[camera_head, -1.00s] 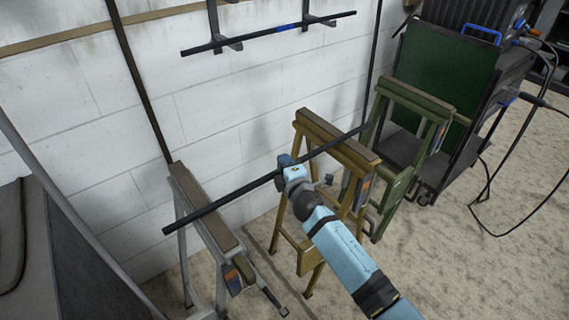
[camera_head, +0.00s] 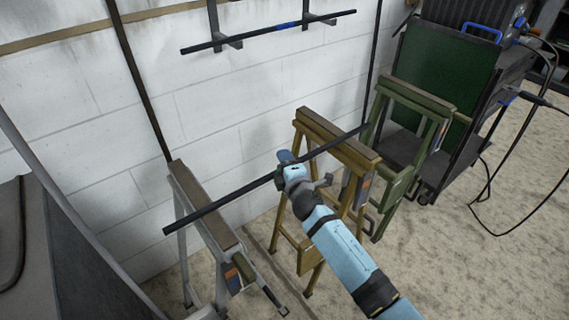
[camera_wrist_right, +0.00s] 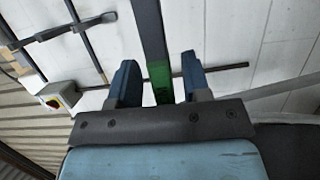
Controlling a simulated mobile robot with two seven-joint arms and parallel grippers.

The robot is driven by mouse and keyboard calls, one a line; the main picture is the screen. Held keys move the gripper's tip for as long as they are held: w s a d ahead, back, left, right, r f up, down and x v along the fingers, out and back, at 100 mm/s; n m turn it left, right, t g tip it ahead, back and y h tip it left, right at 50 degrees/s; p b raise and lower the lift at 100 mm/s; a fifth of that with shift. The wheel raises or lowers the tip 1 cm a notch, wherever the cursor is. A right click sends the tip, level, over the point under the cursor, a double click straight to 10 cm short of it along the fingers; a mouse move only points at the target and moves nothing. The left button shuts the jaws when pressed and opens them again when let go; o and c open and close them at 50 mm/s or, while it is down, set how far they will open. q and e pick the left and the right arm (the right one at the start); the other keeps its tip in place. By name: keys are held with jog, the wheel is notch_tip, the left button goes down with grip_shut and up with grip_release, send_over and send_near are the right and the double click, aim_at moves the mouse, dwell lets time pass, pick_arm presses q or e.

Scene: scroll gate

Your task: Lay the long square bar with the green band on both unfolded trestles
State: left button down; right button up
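The long dark square bar (camera_head: 225,199) runs slantwise over the tops of the grey trestle (camera_head: 205,205) and the yellow trestle (camera_head: 339,143). It appears to lie on both, though exact contact is hard to judge. Its green band (camera_wrist_right: 160,76) shows only in the right wrist view. My right gripper (camera_head: 287,163) is at the bar between these two trestles. In the wrist view its fingers (camera_wrist_right: 157,80) stand on either side of the band, with a narrow gap on each side. A green trestle (camera_head: 418,101) stands beyond the bar's far end. My left gripper is not in view.
Another dark bar with a blue band (camera_head: 285,28) rests on wall brackets above. A dark cart with a green panel (camera_head: 442,75) stands at the right, with a black cable (camera_head: 488,185) hanging to the floor. The floor at the lower right is clear.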

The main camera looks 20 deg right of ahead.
jog(key=s, duration=1.3)
jog(key=shift+s+d+p, duration=0.4)
jog(key=shift+d, duration=0.05)
jog(key=shift+f, duration=0.1)
